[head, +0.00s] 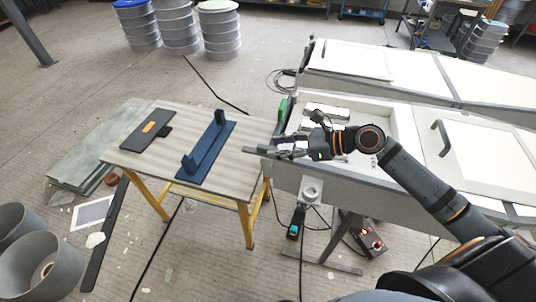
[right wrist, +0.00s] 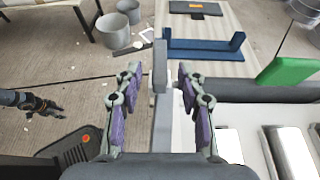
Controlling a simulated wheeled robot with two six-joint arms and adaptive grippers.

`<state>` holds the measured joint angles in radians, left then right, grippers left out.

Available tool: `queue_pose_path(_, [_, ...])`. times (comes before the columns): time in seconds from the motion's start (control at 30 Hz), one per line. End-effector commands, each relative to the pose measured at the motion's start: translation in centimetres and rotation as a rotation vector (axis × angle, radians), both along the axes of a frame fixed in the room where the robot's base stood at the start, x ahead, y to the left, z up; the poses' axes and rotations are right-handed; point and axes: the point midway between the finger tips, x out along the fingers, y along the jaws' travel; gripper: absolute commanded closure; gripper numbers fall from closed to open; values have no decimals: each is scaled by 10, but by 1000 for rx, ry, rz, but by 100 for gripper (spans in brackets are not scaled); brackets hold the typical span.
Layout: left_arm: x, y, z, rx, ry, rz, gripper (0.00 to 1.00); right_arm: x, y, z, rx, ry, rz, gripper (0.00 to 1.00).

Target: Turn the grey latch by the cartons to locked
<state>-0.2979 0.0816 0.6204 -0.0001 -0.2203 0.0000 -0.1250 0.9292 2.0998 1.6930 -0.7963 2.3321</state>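The grey latch (right wrist: 160,68) shows in the right wrist view as a grey bar pointing away from me. In the head view a grey bar (head: 259,151), which looks like it, sticks out at the near-left corner of the mould. My right gripper (head: 278,146) is at this corner. In its wrist view the purple-padded fingers (right wrist: 157,78) are spread on both sides of the bar, with gaps visible. The latch's base is hidden.
A striped table (head: 225,188) left of the mould bears a blue bracket (head: 207,147) and a dark plate (head: 146,130). A green block (right wrist: 288,70) stands beside the grey mould edge. A control box (head: 371,243) and cables lie on the floor.

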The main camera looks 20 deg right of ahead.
Motion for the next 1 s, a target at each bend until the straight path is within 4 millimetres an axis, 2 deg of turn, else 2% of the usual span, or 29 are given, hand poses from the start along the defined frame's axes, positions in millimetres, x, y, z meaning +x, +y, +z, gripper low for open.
queue_pose_path(0.1, [0, 0, -6, 0, -1, 0, 60, 8, 11, -4, 7, -2, -4, 60])
queue_pose_path(0.33, [0, 0, -6, -1, -1, 0, 60, 17, 25, -11, 3, 1, -4, 60])
queue_pose_path(0.73, [-2, -1, -7, -2, 1, 0, 60, 20, 29, -14, -2, 4, -3, 60])
queue_pose_path(0.77, [-2, -1, -7, -2, 1, 1, 60, 20, 29, -14, -2, 4, -3, 62])
queue_pose_path(1.0, [-2, -1, -7, -2, 2, 0, 60, 20, 29, -14, -2, 4, -3, 94])
